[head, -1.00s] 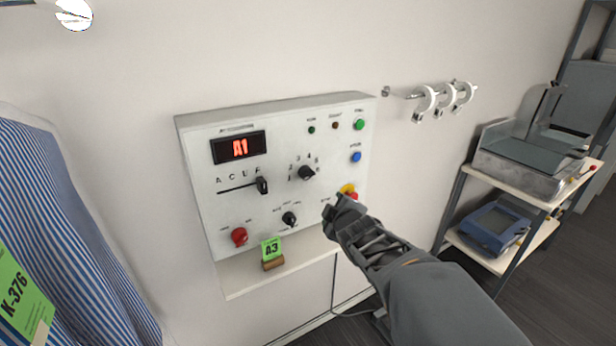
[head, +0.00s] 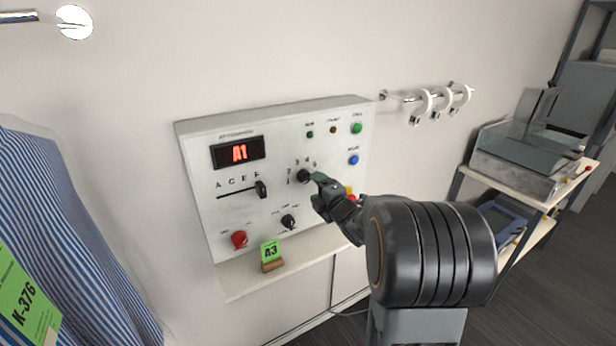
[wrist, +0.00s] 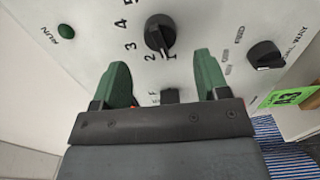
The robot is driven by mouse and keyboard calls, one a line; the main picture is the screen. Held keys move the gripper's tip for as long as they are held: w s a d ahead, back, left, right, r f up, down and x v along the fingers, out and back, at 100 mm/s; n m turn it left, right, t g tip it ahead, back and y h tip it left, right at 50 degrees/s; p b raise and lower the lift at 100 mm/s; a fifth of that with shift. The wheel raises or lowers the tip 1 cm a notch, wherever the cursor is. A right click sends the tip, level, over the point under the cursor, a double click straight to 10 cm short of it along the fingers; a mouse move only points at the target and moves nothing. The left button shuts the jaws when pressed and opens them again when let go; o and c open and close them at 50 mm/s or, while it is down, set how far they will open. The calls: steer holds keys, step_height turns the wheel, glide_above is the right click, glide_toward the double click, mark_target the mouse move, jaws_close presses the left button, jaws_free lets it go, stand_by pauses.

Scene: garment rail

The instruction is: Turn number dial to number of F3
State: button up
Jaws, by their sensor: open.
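The number dial (head: 303,176) is a round black knob on the white wall panel, ringed by numbers. In the wrist view the dial (wrist: 160,33) lies ahead of the fingertips, its white mark toward 1. My gripper (head: 319,185) is beside the dial at its right in the head view. The wrist view shows my gripper (wrist: 162,72) open and empty, its green fingers apart, with the dial lined up between them but beyond the tips. The red display (head: 238,152) reads A1. A green card (head: 270,250) below the panel reads A3, not F3.
A letter slider (head: 261,189) stands at the right end of its slot. A lower black knob (head: 288,221), a red knob (head: 239,239) and blue button (head: 353,159) are close by. A rail with white rings (head: 440,103) and a shelf cart (head: 535,195) stand right.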

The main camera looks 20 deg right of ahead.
mark_target(308, 181)
steer(key=shift+w+a+p, duration=0.2)
steer(key=shift+w+p, duration=0.2)
steer(key=shift+w, duration=1.05)
steer(key=shift+w+a+p, duration=0.15)
steer(key=shift+w+p, duration=0.2)
steer(key=shift+w, duration=1.05)
steer(key=c, duration=0.9)
